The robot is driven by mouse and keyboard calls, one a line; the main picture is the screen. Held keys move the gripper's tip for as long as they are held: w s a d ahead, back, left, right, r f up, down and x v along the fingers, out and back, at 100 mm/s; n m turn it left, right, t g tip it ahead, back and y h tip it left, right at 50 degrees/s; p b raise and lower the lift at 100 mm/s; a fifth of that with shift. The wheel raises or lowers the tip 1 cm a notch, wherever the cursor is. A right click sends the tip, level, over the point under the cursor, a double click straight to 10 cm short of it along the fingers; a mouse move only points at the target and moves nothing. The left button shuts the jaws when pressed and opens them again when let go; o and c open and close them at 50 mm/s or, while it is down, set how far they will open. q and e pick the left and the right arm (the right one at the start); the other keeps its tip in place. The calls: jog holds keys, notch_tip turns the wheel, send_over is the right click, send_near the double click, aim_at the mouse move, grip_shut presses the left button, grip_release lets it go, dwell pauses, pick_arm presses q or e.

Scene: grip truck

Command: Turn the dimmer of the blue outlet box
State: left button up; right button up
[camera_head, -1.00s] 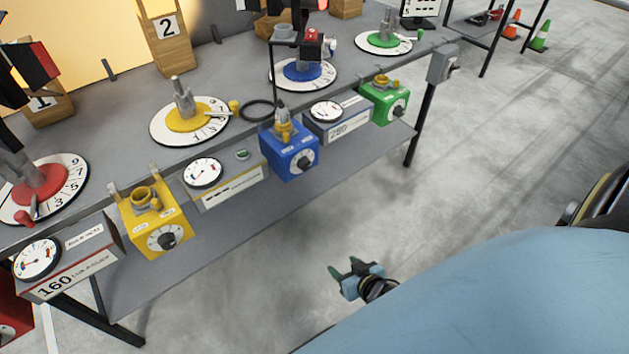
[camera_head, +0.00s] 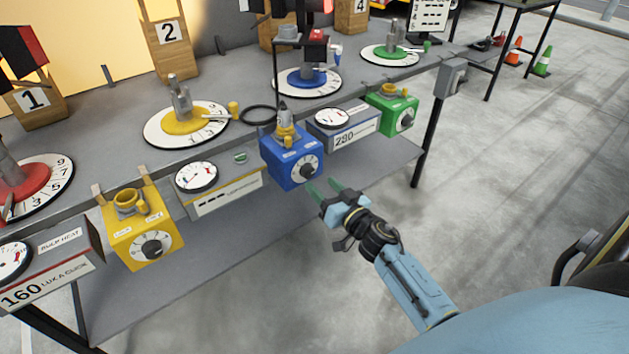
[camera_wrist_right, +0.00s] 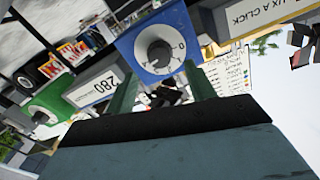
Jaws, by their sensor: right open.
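The blue outlet box (camera_head: 283,160) hangs at the front edge of the table, with a yellow part on its top. Its dimmer (camera_head: 306,171) is a dark round knob on a white dial on the front face. My right gripper (camera_head: 325,187) is open just in front of and below the dimmer, its green fingers apart and empty. In the right wrist view the dimmer (camera_wrist_right: 159,55) shows ahead, above and between the two fingertips (camera_wrist_right: 160,80), not touching them as far as I can tell. My left gripper is not in view.
A yellow box (camera_head: 143,232) and a green box (camera_head: 394,112) hang along the same table edge. Grey meter boxes stand between them, one reading 280 (camera_head: 344,128). A lower shelf (camera_head: 230,235) runs beneath.

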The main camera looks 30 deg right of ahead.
aim_at(310, 174)
jog(key=shift+w+a+b, duration=0.1)
jog(key=shift+w+b, duration=0.35)
jog(key=shift+w, duration=1.85)
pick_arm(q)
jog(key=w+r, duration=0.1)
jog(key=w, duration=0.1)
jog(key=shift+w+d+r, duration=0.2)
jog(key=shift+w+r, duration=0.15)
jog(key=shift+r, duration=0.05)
pick_arm(e)
jog(key=c, duration=1)
